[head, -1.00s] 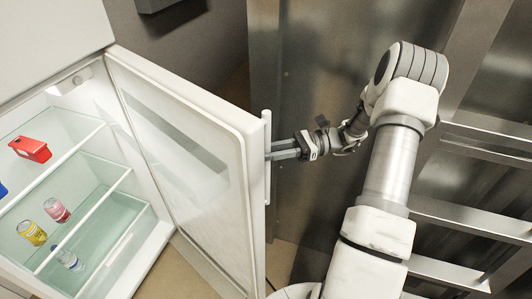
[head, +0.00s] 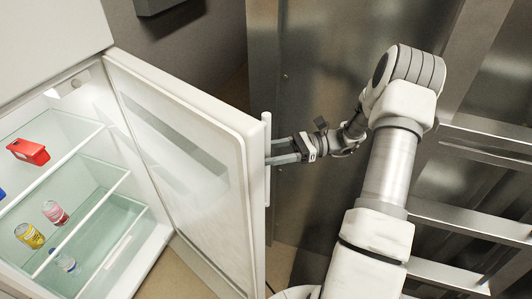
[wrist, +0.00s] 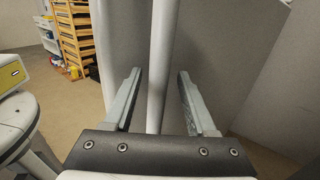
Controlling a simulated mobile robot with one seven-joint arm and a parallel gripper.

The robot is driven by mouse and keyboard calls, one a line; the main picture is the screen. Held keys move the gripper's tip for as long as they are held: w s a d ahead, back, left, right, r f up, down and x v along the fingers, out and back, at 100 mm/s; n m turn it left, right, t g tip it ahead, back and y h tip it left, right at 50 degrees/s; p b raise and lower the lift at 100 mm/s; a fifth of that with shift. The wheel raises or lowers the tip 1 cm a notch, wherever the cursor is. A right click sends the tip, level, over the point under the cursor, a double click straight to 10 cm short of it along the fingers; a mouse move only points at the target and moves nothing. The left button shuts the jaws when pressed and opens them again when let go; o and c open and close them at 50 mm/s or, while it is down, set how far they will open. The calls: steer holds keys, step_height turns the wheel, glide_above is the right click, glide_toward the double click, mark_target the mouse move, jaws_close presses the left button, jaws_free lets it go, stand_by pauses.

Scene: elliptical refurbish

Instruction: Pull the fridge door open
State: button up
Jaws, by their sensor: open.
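The white fridge door (head: 185,160) stands wide open, swung out to the right of the lit fridge interior in the head view. Its vertical bar handle (head: 267,158) is on the door's outer edge. My gripper (head: 270,152) reaches the handle from the right. In the wrist view the handle (wrist: 162,70) runs between the two parted fingers of my gripper (wrist: 162,85), with a gap visible on each side. The fingers are open around the handle, not closed on it.
The fridge shelves hold a red box (head: 28,151), a pink can (head: 55,212), a yellow can (head: 29,235) and a clear bottle or can (head: 65,262). A metal shelving rack (head: 470,215) stands close on the right. In the wrist view a wooden rack (wrist: 78,35) stands farther back.

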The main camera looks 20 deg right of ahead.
steer(key=s+d, duration=0.1)
steer(key=d, duration=0.6)
steer(key=shift+d+b, duration=0.2)
steer(key=shift+b, duration=0.2)
